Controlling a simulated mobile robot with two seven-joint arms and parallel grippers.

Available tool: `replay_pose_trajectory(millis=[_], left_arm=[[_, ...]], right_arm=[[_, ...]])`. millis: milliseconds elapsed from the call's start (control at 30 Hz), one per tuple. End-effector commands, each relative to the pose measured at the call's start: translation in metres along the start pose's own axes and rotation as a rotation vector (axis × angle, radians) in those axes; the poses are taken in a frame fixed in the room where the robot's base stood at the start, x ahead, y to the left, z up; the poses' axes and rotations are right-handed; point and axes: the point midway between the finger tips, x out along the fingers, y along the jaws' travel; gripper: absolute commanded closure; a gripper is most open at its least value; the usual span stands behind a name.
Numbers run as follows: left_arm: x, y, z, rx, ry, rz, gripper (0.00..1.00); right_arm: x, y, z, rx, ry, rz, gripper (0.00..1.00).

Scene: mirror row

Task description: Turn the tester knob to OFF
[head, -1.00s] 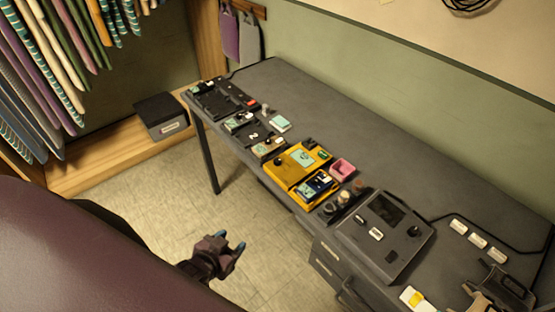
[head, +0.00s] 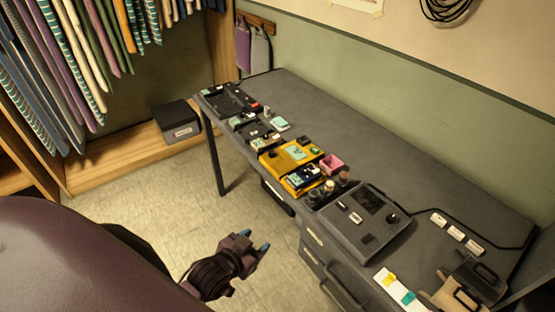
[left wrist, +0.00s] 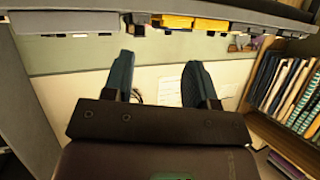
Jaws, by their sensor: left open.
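The tester appears to be the grey box (head: 345,235) with a dark screen at the right part of the desk in the head view. It has one dark knob (head: 392,217) near its right edge and another (head: 367,239) nearer its front. The knob settings are too small to read. My left gripper (head: 254,244) is open and empty over the floor, in front of the desk and left of the tester, apart from both. Its two spread fingers (left wrist: 162,85) also show in the left wrist view. My right gripper is not in view.
Drawers and handles (head: 340,287) face the floor. A dark box (head: 178,121) sits on a wooden ledge. Floor around my left gripper is clear.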

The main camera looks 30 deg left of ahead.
Motion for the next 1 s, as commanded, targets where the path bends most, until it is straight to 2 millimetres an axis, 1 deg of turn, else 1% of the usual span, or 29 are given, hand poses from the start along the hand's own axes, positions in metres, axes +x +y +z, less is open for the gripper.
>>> replay_pose_trajectory(millis=[33,167,200,267,400,467,500,700,900,1000], left_arm=[[0.017,0.0,-0.013,0.029,0.041,0.011,0.48],[0.05,0.0,-0.049,0.105,0.13,0.035,0.48],[0.06,0.0,-0.061,0.135,0.16,0.042,0.48],[0.075,0.0,-0.08,0.183,0.207,0.05,0.48],[0.107,0.002,-0.126,0.311,0.324,0.065,0.48],[0.119,0.004,-0.145,0.371,0.374,0.068,0.48],[0.127,0.004,-0.158,0.412,0.409,0.069,0.48],[0.158,0.01,-0.221,0.641,0.591,0.062,0.48],[0.181,0.018,-0.278,0.903,0.782,0.045,0.48],[0.19,0.022,-0.303,1.051,0.88,0.038,0.48]], right_arm=[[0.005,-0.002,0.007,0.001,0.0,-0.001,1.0],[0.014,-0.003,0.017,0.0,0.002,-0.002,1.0],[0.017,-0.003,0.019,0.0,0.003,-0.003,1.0],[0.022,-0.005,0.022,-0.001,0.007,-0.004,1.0],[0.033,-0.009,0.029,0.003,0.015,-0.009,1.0],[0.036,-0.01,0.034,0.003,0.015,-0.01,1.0],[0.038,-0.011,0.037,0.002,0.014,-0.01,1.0],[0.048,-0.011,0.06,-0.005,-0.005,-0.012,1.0],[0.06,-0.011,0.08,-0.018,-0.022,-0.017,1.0],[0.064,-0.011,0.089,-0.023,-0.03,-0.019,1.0]])
